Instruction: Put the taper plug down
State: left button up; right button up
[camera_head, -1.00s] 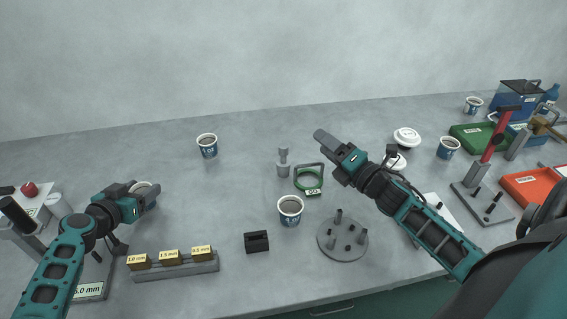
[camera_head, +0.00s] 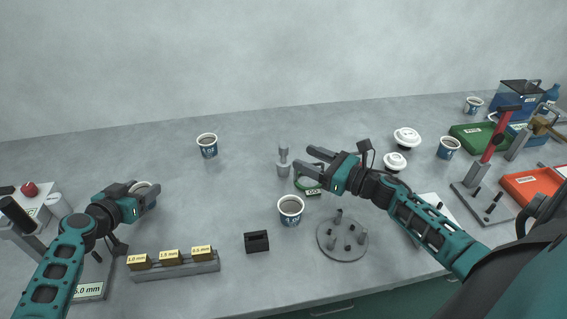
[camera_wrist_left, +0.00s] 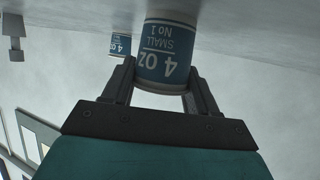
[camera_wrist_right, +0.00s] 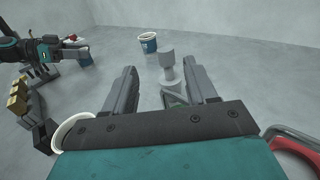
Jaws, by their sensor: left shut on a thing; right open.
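The grey taper plug (camera_head: 283,163) stands upright on the table near the middle of the head view, with a narrow neck. It also shows between the fingers in the right wrist view (camera_wrist_right: 168,60). My right gripper (camera_head: 305,158) is open and empty, its fingertips just right of the plug; no contact shows. The green ring gauge (camera_head: 306,188) marked GO lies in front of the plug, partly hidden by the right gripper. My left gripper (camera_head: 150,193) is shut on a blue and white 4 oz paper cup (camera_wrist_left: 166,52) at the left.
An open cup (camera_head: 290,212), a small black block (camera_head: 257,242) and a round pegged base (camera_head: 343,252) stand in front. Another cup (camera_head: 207,146) stands at back left. White lids (camera_head: 407,138) and a red-handled press (camera_head: 490,150) are to the right. The table behind the plug is clear.

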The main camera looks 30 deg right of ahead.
aim_at(284, 160)
jog(key=shift+d+x, duration=0.2)
jog(key=shift+x, duration=1.3)
jog(key=shift+d+x, duration=0.2)
jog(key=shift+x, duration=1.35)
jog(key=shift+w+f, duration=0.1)
jog(key=shift+f, duration=0.05)
jog(key=shift+c, duration=0.3)
grip_shut()
